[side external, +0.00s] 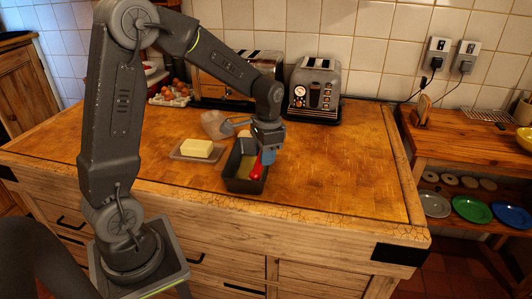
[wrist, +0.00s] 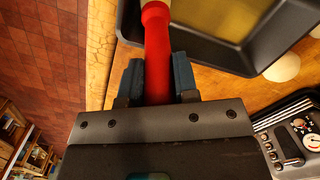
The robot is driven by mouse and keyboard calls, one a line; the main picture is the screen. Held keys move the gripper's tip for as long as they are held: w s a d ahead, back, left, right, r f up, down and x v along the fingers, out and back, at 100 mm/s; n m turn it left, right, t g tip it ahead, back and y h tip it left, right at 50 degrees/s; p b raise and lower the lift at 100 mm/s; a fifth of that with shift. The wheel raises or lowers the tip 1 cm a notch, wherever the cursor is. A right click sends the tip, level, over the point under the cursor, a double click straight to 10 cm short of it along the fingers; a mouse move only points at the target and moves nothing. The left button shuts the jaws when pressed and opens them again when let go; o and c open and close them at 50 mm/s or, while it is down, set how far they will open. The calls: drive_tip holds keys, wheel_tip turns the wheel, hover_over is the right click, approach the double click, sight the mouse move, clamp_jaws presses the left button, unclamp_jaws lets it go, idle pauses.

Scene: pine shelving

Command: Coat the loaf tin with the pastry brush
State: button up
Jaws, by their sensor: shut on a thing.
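The dark loaf tin (side external: 240,186) stands on the wooden worktop below my gripper (side external: 264,147). Its near wall shows in the wrist view (wrist: 210,52), with a yellowish patch on the floor inside. The pastry brush's red handle (side external: 256,167) slants down over the tin. In the wrist view the handle (wrist: 157,62) sits between the two blue fingertips of my gripper (wrist: 157,78), which is shut on it.
A block of butter (side external: 196,148) lies on a dish left of the tin. A clear jug (side external: 216,125) stands behind it. Eggs (side external: 176,90) and a toaster (side external: 314,92) stand at the back. The worktop right of the tin is clear.

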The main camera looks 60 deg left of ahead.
drive_tip(key=shift+r, duration=3.6)
drive_tip(key=shift+f, duration=0.1)
drive_tip(key=shift+f, duration=0.3)
drive_tip(key=shift+r, duration=0.35)
drive_tip(key=shift+f, duration=0.1)
